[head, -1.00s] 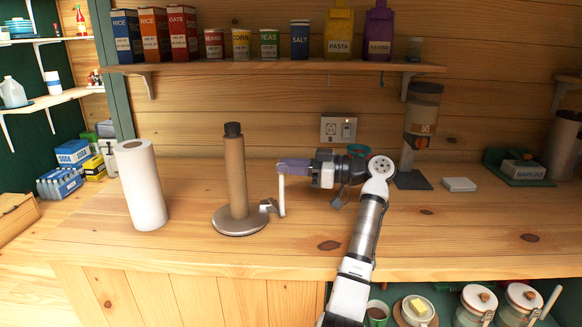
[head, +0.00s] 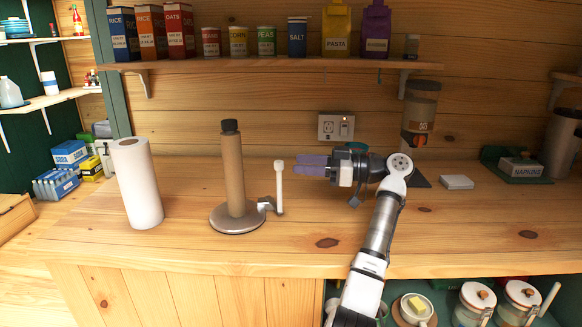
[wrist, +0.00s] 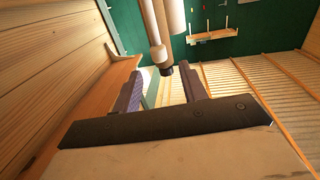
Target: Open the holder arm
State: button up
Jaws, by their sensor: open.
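The paper towel holder has a round grey base (head: 237,222) and an upright brown core (head: 233,175) with a dark knob on top. Its holder arm (head: 279,188) is a thin white post standing upright just right of the base, joined to it by a grey hinge piece (head: 266,204). The arm stands apart from the core. My gripper (head: 299,165) is open and empty, level with the upper part of the holder arm and a small gap to its right. In the wrist view the purple fingers (wrist: 162,88) are spread.
A white paper roll (head: 139,185) stands on the counter (head: 200,255) left of the holder. A shelf (head: 260,66) with boxes and cans runs above. A dispenser (head: 420,115) stands behind my arm. The counter in front of the holder is clear.

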jog(key=s+d+b, duration=0.1)
jog(key=d, duration=0.8)
jog(key=shift+s, duration=0.4)
